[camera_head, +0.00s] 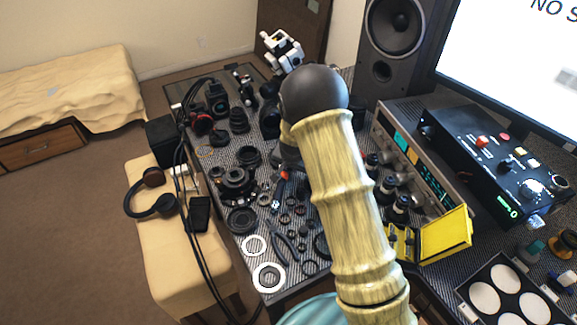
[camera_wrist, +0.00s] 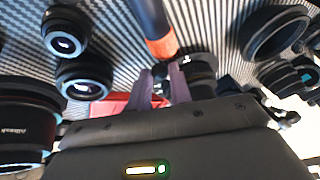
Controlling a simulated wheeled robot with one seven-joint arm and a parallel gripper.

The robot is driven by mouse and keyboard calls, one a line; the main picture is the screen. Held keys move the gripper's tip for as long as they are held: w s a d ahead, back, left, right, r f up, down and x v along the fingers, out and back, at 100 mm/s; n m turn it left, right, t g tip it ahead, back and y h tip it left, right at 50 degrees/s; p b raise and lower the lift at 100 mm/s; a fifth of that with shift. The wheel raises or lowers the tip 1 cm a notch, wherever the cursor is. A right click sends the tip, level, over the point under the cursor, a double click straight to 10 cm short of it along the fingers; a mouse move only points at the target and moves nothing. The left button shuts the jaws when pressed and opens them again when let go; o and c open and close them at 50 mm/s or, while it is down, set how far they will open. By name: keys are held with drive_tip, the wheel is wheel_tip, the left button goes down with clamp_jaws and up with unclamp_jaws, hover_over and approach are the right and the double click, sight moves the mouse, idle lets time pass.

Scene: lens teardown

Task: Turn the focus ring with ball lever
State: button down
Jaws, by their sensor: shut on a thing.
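In the wrist view my gripper (camera_wrist: 166,84) is low over the striped mat, with its two purple-grey fingers close together. It is shut on a small dark piece (camera_wrist: 160,87), which looks like the ball lever. A black ringed lens part (camera_wrist: 201,68) sits right against the right finger and looks like the focus ring. The fingers and my gripper body hide part of both. In the head view my arm covers the gripper and the work spot.
A dark tool with an orange end (camera_wrist: 163,46) lies just beyond the fingers. Lens barrels (camera_wrist: 82,78) stand left, and a large black ring (camera_wrist: 275,32) lies right. On the bench, white rings (camera_head: 268,276) lie near the front edge; an open yellow box (camera_head: 445,233) is right.

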drive_tip(key=c, duration=1.3)
unclamp_jaws()
drive_tip(key=shift+w+d, duration=0.1)
drive_tip(key=shift+d, duration=0.3)
drive_tip(key=shift+a, duration=0.2)
drive_tip(key=p+v, duration=0.1)
drive_tip(key=v, duration=1.6)
drive_tip(key=shift+r+p, duration=0.15)
drive_tip(key=shift+p, duration=0.25)
